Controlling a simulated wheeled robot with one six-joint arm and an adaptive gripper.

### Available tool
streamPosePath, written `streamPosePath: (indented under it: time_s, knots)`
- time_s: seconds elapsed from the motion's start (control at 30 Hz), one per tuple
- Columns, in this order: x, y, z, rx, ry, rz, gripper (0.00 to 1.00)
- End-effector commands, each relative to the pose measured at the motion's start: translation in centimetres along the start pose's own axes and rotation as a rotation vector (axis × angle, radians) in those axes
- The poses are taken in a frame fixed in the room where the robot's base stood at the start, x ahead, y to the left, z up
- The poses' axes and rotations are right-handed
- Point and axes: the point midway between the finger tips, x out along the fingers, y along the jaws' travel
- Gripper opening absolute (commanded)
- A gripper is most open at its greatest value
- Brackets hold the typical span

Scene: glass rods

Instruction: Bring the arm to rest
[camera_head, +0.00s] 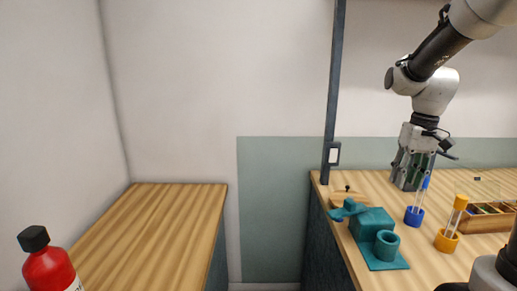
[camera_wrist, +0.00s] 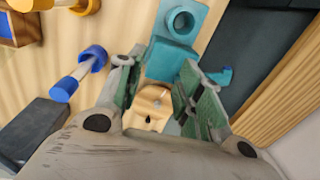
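My gripper (camera_head: 406,184) hangs from the raised arm at the right, pointing down over the back of the right wooden table, behind the blue holder. In the wrist view my gripper (camera_wrist: 160,76) has its two green-padded fingers apart, with nothing held between them. A glass rod with a blue end (camera_head: 425,182) stands tilted in a blue holder (camera_head: 413,217). A rod with an orange end (camera_head: 460,203) leans in an orange holder (camera_head: 446,240). Both holders stand on the table apart from the gripper; the blue one also shows in the wrist view (camera_wrist: 96,53).
A teal fixture (camera_head: 374,224) with a round socket stands near the table's left edge. A small wooden piece (camera_wrist: 150,103) lies behind it. A wooden box (camera_head: 485,222) of coloured rods is at the right. A red bottle (camera_head: 48,270) stands by the otherwise clear left table (camera_head: 150,230).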

Motion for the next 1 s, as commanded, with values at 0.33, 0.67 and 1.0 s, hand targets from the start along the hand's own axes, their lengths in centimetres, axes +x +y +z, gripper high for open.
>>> streamPosePath:
  time_s: [0.33, 0.67, 1.0]
  knots:
    - [-1.8, -2.0, 13.3, 0.093, 0.158, 0.073, 0.37]
    - [-3.7, -3.2, 18.3, 0.028, 0.342, 0.084, 0.37]
    - [-4.4, -3.5, 18.4, 0.014, 0.377, 0.082, 0.37]
